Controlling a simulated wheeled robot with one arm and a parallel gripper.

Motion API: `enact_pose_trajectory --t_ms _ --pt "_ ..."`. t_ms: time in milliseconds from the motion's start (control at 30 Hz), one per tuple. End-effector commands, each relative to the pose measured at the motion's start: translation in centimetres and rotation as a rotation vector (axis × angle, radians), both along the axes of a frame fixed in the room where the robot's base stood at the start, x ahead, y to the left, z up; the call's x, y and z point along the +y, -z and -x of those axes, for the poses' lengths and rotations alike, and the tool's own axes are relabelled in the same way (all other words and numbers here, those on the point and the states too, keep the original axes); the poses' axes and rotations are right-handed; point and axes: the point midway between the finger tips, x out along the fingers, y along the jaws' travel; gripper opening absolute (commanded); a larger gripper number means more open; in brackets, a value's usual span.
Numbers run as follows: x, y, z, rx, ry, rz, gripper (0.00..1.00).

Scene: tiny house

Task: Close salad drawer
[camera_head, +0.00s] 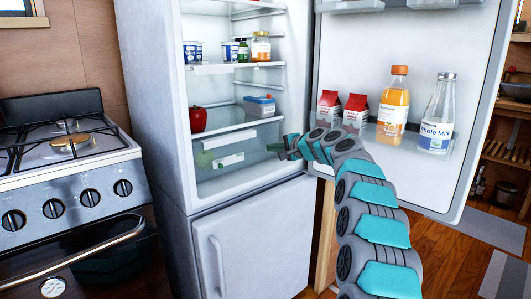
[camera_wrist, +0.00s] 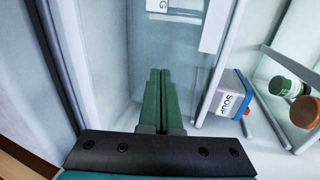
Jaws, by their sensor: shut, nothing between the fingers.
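The fridge (camera_head: 225,100) stands with its door (camera_head: 405,50) swung open to the right. The salad drawer (camera_head: 250,155) is the clear bin at the bottom of the fridge compartment, with a white label on its front and something green inside. How far it stands out is hard to tell. My gripper (camera_head: 272,148) reaches in from the right, beside the drawer's right end. In the wrist view my gripper (camera_wrist: 160,72) has its green fingers together and empty, in front of a clear panel. Contact with the drawer cannot be told.
A red pepper (camera_head: 198,119) and a blue-lidded soup box (camera_head: 260,105) sit on the shelf above; the box also shows in the wrist view (camera_wrist: 232,97). Bottles and cartons (camera_head: 356,113) stand in the door rack close to my arm. A stove (camera_head: 65,160) is at left.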

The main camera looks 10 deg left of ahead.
Motion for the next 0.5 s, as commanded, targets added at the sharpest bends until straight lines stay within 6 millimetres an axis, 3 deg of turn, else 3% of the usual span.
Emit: enact_pose_trajectory --t_ms 500 --pt "-5.0 -1.8 4.2 0.006 -0.005 0.002 0.00"
